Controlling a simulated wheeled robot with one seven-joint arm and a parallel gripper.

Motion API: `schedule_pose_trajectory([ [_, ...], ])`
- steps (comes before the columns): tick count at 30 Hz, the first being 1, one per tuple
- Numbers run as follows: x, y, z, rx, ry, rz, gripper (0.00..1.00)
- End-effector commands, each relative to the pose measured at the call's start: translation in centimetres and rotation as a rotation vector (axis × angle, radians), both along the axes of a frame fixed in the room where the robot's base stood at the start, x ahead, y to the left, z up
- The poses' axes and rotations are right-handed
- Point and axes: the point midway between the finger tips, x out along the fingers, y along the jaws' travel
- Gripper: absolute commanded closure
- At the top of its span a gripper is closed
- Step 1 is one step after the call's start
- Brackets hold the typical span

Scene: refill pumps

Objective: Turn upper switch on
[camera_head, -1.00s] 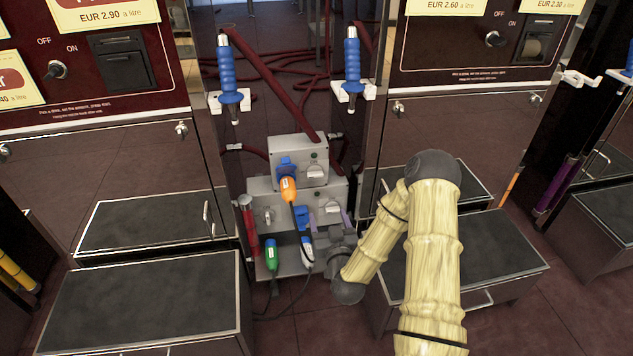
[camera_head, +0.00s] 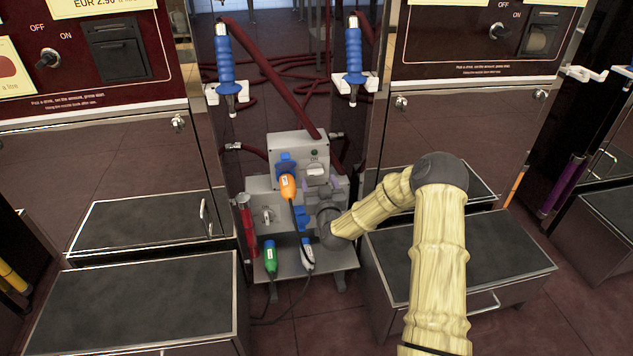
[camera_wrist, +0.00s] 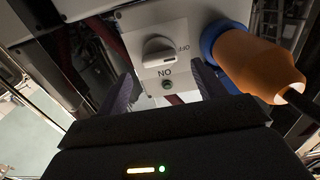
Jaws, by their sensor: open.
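The upper switch (camera_head: 316,172) is a white knob on the front of the upper grey box (camera_head: 289,147). My gripper (camera_head: 325,187) is at the box's lower right, in front of the lower box. In the wrist view its purple fingers are open and empty (camera_wrist: 162,86), one on each side below the knob, apart from it. Fingertip depth is hard to judge.
An orange plug (camera_head: 288,187) sits in the upper box's blue socket, close beside my finger in the wrist view (camera_wrist: 250,65). The lower box (camera_head: 255,190) has another knob (camera_head: 267,215). Green (camera_head: 270,256) and white (camera_head: 307,252) plugs stand below. Blue nozzles (camera_head: 353,55) hang above.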

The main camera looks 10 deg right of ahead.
Motion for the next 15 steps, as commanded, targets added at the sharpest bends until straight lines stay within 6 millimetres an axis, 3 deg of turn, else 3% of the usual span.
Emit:
schedule_pose_trajectory([
  [6, 2.8, 0.0, -0.2, 0.001, -0.002, 0.0, 0.31],
  [15, 3.4, 0.0, 0.0, 0.0, 0.0, 0.001, 0.31],
])
